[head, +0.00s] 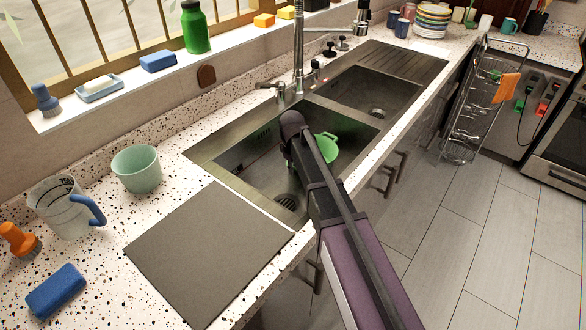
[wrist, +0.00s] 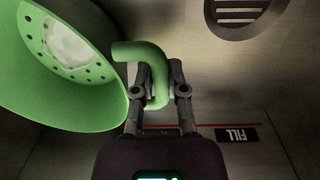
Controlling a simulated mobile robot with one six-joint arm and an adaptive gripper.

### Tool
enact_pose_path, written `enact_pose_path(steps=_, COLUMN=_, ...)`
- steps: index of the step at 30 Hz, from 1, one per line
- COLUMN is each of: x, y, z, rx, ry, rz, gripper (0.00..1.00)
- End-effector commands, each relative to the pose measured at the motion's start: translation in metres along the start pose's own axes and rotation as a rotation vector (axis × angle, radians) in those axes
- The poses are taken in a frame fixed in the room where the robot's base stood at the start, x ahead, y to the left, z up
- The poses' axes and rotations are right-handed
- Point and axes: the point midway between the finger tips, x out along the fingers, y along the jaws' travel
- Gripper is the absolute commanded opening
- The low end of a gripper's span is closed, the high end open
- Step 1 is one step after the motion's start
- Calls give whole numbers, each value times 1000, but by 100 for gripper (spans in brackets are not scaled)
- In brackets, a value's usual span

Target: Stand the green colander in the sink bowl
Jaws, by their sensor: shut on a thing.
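The green colander (head: 330,146) is within the near sink bowl (head: 236,158), partly hidden behind my arm in the head view. In the wrist view the colander (wrist: 50,85) fills the upper left, with its holes and part of its inside showing. My gripper (wrist: 160,92) is shut on its curved green handle (wrist: 150,55). The gripper's fingers are hidden by my arm in the head view. The bowl's drain (head: 287,201) also shows at the upper right of the wrist view (wrist: 238,12). I cannot tell whether the colander touches the bowl's floor.
A tap (head: 298,55) stands behind the sink. A second bowl (head: 372,92) and ribbed drainer (head: 405,62) lie beyond. A dark board (head: 208,255), a pale green cup (head: 136,169) and a measuring jug (head: 62,208) are on the counter at left. A "FILL" label (wrist: 237,135) marks the sink wall.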

Motion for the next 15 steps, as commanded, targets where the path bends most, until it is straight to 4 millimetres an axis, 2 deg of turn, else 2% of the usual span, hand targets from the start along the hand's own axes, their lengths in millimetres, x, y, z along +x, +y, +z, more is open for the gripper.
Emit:
enact_pose_path(steps=5, x=0, y=0, z=0, rx=0, ry=0, rz=0, gripper=0)
enact_pose_path(steps=6, x=0, y=0, z=0, rx=0, ry=0, rz=0, gripper=29)
enact_pose_path(steps=9, x=0, y=0, z=0, rx=0, ry=0, rz=0, gripper=57)
enact_pose_path(steps=15, x=0, y=0, z=0, rx=0, ry=0, rz=0, gripper=57)
